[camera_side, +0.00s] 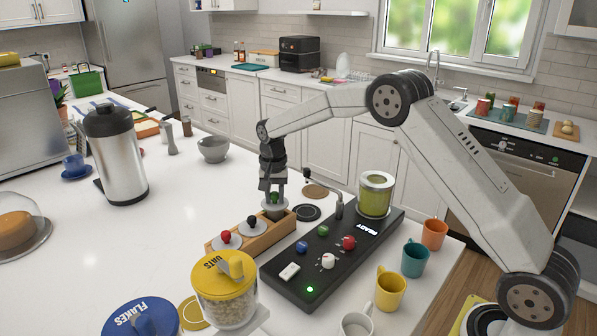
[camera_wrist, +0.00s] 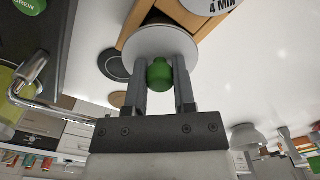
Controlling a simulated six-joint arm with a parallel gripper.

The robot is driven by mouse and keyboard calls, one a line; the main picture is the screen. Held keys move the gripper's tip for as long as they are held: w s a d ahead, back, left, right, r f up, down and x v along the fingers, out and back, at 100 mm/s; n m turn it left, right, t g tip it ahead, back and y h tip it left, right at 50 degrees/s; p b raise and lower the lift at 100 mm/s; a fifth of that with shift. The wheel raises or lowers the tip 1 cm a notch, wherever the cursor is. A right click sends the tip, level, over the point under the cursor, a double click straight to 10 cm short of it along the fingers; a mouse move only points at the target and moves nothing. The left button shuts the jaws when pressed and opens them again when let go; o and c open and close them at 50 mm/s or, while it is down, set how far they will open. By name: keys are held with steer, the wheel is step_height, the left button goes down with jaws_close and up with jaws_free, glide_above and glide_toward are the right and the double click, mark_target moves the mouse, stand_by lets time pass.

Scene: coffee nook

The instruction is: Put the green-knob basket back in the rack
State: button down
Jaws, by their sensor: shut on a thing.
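The green-knob basket (camera_side: 273,212) is at the far end of the wooden rack (camera_side: 262,242), with its round pale lid level with or slightly above the rack top. I cannot tell whether it is seated in its slot. My gripper (camera_side: 274,196) points straight down and is shut on its green knob. In the wrist view, the green knob (camera_wrist: 160,75) sits between the two fingers of my gripper (camera_wrist: 160,80), above the white lid (camera_wrist: 150,42).
A black brewing machine (camera_side: 300,275) with several knobs and a metal spout (camera_side: 339,205) stands right of the rack. Mugs (camera_side: 390,290) line its right side. An oats jar (camera_side: 224,285) stands in front. A grey bowl (camera_side: 213,149) and steel flask (camera_side: 117,155) are behind left. The counter's left middle is clear.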

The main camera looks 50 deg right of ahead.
steer(key=shift+f, duration=1.65)
stand_by(1.5)
steer(key=shift+c, duration=1.8)
jaws_free()
steer(key=shift+r, duration=3.95)
steer(key=s+a+n, duration=0.1)
steer(key=s, duration=0.3)
steer(key=s+a+n+t, duration=0.1)
steer(key=s+n, duration=0.1)
steer(key=s, duration=0.2)
steer(key=s+a+f+n, duration=0.1)
steer(key=s+n, duration=0.1)
steer(key=s, duration=0.2)
steer(key=shift+s+a+f, duration=0.1)
steer(key=shift+a, duration=0.25)
steer(key=s+a+f+n, duration=0.1)
steer(key=s+n, duration=0.1)
steer(key=s, duration=0.6)
steer(key=s+a+f+n+t, duration=0.1)
steer(key=s+f+n, duration=0.1)
steer(key=s, duration=0.6)
steer(key=shift+f+n+t, duration=0.3)
